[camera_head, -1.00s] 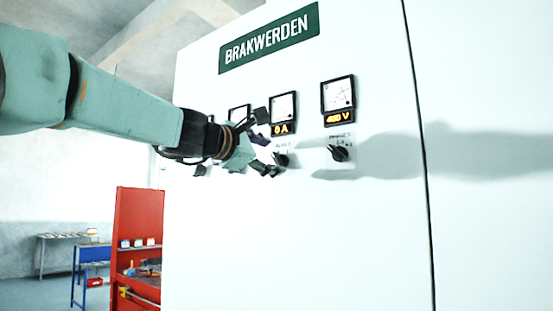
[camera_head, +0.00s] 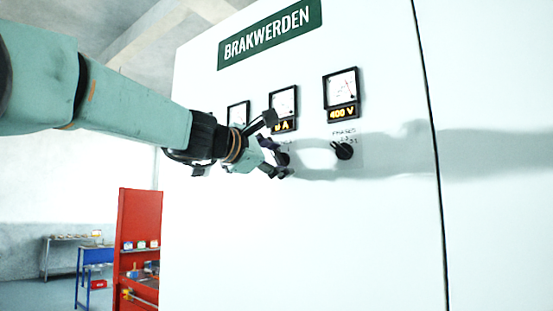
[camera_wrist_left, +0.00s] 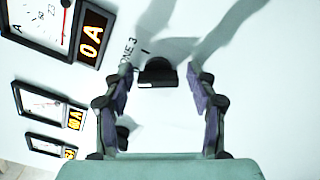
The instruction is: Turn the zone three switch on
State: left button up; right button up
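The zone three switch is a dark knob (camera_wrist_left: 157,72) on the white cabinet front, with "ZONE 3" lettering beside it in the left wrist view. In the head view its dark edge (camera_head: 285,158) shows just beside my left gripper, which hides the rest. My left gripper (camera_head: 275,145) is open in front of the panel, one finger above and one below the switch. In the left wrist view the fingers (camera_wrist_left: 160,78) stand on either side of the knob, with gaps. The amber display (camera_wrist_left: 90,38) by this switch reads 0 A. My right gripper is not in view.
A phases knob (camera_head: 343,151) sits to the right, under a 400 V meter (camera_head: 341,90). Another dark knob (camera_wrist_left: 123,133) is near the left finger in the wrist view. A red rack (camera_head: 140,215) stands at the lower left. The panel below is clear.

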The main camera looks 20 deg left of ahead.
pick_arm(q)
jog(key=shift+s+a+r, duration=0.2)
jog(key=shift+s+r, duration=0.1)
jog(key=shift+s, duration=0.45)
jog(key=c, duration=0.3)
jog(key=shift+c, duration=0.7)
jog(key=shift+w+d, duration=0.1)
jog(key=shift+w, duration=0.15)
jog(key=c, duration=0.3)
jog(key=shift+c, duration=0.8)
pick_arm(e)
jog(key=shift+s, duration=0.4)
